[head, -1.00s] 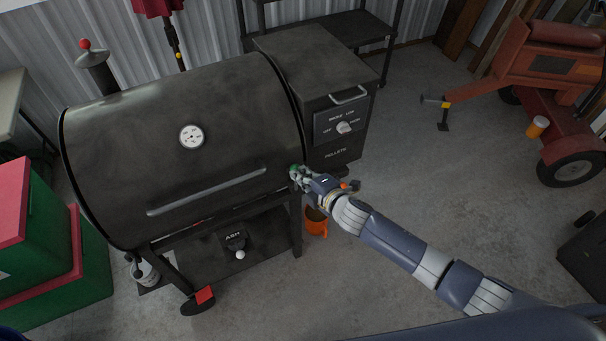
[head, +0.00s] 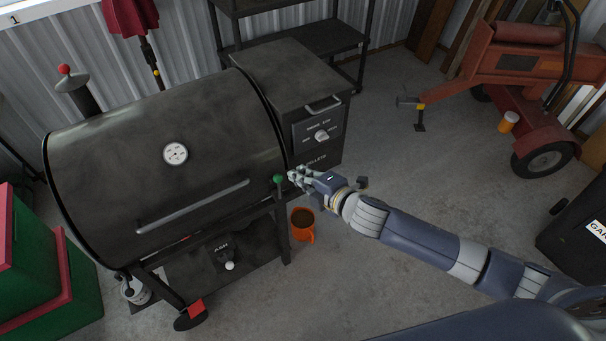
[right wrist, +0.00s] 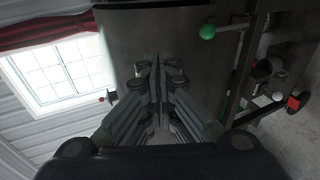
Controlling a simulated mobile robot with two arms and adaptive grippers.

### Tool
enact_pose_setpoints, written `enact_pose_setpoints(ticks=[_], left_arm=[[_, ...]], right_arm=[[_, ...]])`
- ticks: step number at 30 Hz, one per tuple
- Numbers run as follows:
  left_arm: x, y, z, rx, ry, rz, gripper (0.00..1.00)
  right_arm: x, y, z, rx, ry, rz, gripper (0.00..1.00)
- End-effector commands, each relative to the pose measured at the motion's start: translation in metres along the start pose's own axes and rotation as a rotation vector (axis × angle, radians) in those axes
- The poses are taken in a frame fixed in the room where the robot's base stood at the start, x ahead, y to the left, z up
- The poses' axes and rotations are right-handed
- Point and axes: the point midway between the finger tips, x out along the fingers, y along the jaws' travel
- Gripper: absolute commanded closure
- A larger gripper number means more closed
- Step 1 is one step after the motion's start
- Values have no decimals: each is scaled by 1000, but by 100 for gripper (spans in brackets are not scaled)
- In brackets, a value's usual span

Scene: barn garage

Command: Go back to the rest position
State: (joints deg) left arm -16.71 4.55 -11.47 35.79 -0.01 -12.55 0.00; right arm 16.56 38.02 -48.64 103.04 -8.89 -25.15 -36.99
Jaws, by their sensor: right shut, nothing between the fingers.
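My right gripper (head: 298,180) is shut and empty, just right of the black grill's front right corner in the head view. In the right wrist view its fingers (right wrist: 158,62) meet in the middle with nothing between them. The black grill (head: 165,150) has its lid down, with a round gauge and a long bar handle. A green knob (head: 279,179) at the grill's right end is close to my fingertips but apart from them; it also shows in the right wrist view (right wrist: 207,31). My left gripper is not in view.
An orange bucket (head: 302,222) stands on the floor below my right gripper. The pellet hopper (head: 300,90) adjoins the grill. Red and green boxes (head: 60,270) stand at left. A red machine (head: 520,70) stands at far right.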

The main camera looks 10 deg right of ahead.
Motion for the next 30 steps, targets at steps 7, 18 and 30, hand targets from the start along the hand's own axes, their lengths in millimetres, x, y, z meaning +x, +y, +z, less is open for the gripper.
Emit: enact_pose_setpoints(ticks=[7, 18, 30], left_arm=[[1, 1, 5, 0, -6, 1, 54], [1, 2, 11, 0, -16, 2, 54], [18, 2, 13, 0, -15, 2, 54]], right_arm=[[-10, 6, 0, 1, 0, -1, 100], [-10, 6, 0, 1, 0, -1, 100], [15, -92, 40, 243, -113, -105, 100]])
